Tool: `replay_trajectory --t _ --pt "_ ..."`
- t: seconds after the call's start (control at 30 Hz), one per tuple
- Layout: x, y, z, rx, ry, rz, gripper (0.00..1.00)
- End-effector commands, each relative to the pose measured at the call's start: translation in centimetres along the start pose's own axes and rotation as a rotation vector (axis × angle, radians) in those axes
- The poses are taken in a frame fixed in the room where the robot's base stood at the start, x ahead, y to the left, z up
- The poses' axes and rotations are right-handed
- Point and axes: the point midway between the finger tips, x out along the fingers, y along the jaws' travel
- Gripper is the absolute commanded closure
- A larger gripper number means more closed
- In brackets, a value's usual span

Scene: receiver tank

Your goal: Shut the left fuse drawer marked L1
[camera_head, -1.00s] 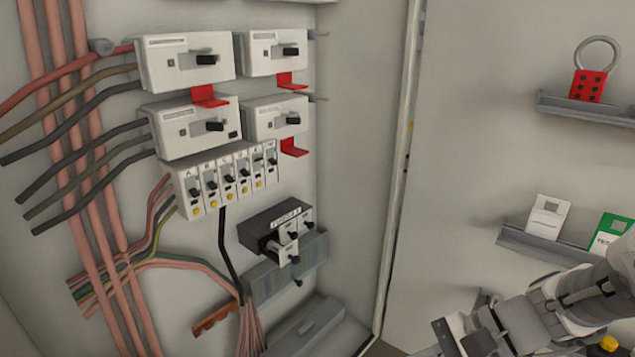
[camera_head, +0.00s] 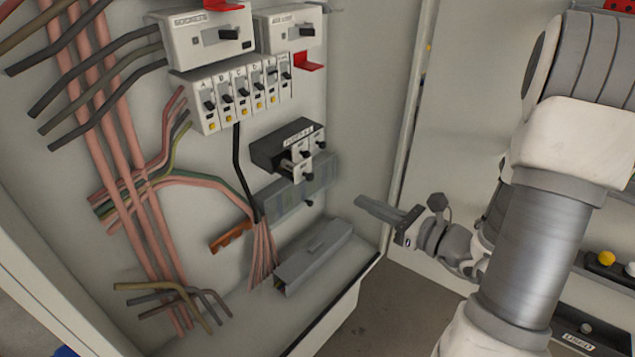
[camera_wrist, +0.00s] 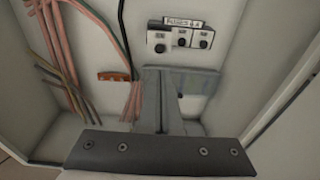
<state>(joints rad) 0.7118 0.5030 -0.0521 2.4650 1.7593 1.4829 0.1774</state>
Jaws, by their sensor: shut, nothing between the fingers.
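The dark fuse block (camera_head: 270,155) is on the cabinet's back wall and has small white drawer fronts with black knobs. The left fuse drawer (camera_head: 302,172) sticks out toward me, in front of the others. In the wrist view this left drawer (camera_wrist: 159,41) looks nearest, with two more fronts to its right; the L1 marking is too small to read. My gripper (camera_head: 362,202) is shut and empty, to the right of and below the block, apart from it. In the wrist view its closed fingers (camera_wrist: 160,75) point up the picture, below the left drawer.
A translucent grey cover (camera_head: 285,200) sits under the block, and a grey trunking box (camera_head: 315,258) lies below it. A black cable (camera_head: 237,165) and pink cables run to the left. The cabinet's right side wall (camera_head: 370,100) stands beside the block. The space before the drawers looks clear.

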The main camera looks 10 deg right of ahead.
Motion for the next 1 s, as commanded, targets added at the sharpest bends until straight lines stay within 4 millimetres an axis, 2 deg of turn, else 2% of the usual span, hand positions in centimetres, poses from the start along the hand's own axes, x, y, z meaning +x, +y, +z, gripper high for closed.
replay_trajectory --t 0.3,0.5,0.7,1.0 --pt "6.9 0.2 0.0 -0.001 0.0 0.008 1.0" --pt "10.3 0.2 0.0 -0.001 0.001 0.005 1.0" --pt "11.8 0.1 0.0 -0.001 0.001 0.004 1.0" --pt "12.0 0.1 0.0 -0.001 0.002 0.003 1.0"
